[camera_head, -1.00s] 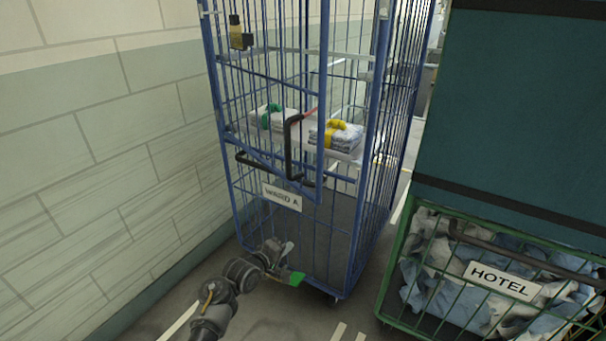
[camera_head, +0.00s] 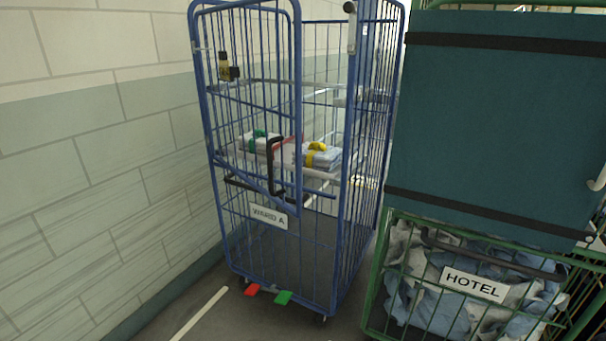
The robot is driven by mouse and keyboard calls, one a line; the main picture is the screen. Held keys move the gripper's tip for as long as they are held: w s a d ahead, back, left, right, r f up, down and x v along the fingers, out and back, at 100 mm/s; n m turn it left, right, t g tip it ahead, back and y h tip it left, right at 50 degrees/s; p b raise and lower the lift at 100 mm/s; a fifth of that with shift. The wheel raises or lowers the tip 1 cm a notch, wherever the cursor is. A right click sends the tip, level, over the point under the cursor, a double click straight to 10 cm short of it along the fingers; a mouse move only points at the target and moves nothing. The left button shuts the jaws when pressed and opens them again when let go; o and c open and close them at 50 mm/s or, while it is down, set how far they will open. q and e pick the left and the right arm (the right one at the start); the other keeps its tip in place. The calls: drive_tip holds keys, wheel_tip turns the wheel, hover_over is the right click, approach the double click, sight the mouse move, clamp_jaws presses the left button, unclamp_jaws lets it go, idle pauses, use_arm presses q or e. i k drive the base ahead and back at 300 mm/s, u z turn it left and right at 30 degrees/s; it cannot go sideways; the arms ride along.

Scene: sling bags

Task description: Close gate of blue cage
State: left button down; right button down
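The blue cage (camera_head: 340,240) stands upright left of centre, with a "WARD A" sign (camera_head: 268,216) low on its front. Its blue barred gate (camera_head: 297,90) covers the left part of the upper front. A gap shows between the gate's right edge and the cage's right front post (camera_head: 349,130), and the gate looks ajar. A black handle (camera_head: 271,165) is on the gate near that edge. A yellow and black latch (camera_head: 228,68) sits at the upper left. Neither of my grippers shows.
Folded, strapped linen (camera_head: 322,157) lies on a shelf inside the cage. Red (camera_head: 251,290) and green (camera_head: 283,298) pedals jut from its base. A tiled wall (camera_head: 90,190) is close at left. A green "HOTEL" cage (camera_head: 375,290) with a teal cover (camera_head: 490,120) stands at right.

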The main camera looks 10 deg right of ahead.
sight(273, 195)
drive_tip(key=k, duration=0.6)
drive_tip(key=u, duration=0.7)
drive_tip(key=i, duration=0.6)
drive_tip(key=u, duration=0.65)
drive_tip(key=i, duration=0.8)
drive_tip(key=z, duration=0.75)
drive_tip(key=i, duration=0.6)
drive_tip(key=z, duration=0.65)
